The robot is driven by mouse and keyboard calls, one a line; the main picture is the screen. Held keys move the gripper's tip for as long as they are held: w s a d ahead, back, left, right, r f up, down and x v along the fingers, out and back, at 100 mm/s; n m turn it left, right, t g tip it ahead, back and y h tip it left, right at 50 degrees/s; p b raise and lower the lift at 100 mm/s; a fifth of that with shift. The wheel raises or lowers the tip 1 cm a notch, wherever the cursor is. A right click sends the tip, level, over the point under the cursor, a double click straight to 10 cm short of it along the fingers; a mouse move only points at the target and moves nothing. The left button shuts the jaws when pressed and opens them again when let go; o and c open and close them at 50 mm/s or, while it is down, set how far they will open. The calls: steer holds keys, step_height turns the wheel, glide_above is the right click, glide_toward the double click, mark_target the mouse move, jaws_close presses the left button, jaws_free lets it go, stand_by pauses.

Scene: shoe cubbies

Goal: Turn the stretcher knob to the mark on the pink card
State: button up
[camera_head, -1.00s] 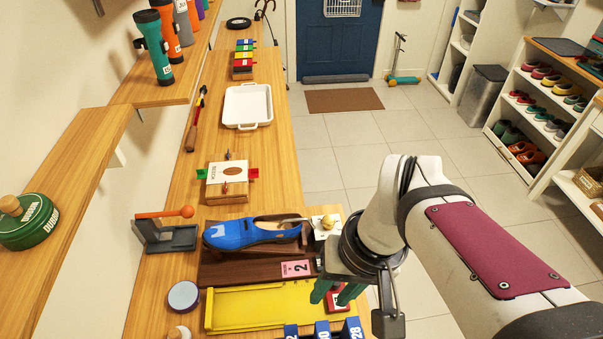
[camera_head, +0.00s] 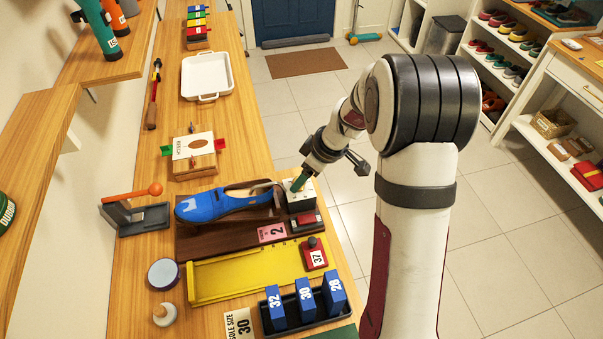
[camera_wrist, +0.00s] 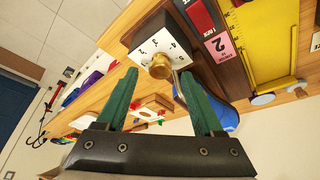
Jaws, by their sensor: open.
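The stretcher knob is a brass knob (camera_wrist: 159,67) on a white dial plate (camera_wrist: 152,48) with several numbered marks, seen in the wrist view. The dial block (camera_head: 300,196) stands at the right end of the dark wooden stretcher base (camera_head: 215,240). The pink card (camera_head: 271,233) lies on that base and reads 2; it also shows in the wrist view (camera_wrist: 218,45). A blue shoe (camera_head: 225,204) sits on the stretcher. My gripper (camera_head: 297,185) is at the dial in the head view. In the wrist view its green fingers (camera_wrist: 157,92) are spread, with the knob just beyond and between their tips, apparently ungripped.
A yellow measuring tray (camera_head: 240,274) with a red 37 slider (camera_head: 315,255) lies in front. Blue numbered blocks (camera_head: 305,301) stand in a dark rack nearer. An orange-handled tool (camera_head: 140,208) is at left. A white tray (camera_head: 207,76) is farther back.

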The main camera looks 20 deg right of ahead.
steer(key=shift+w+a+f, duration=0.2)
steer(key=shift+f, duration=0.45)
jaws_close()
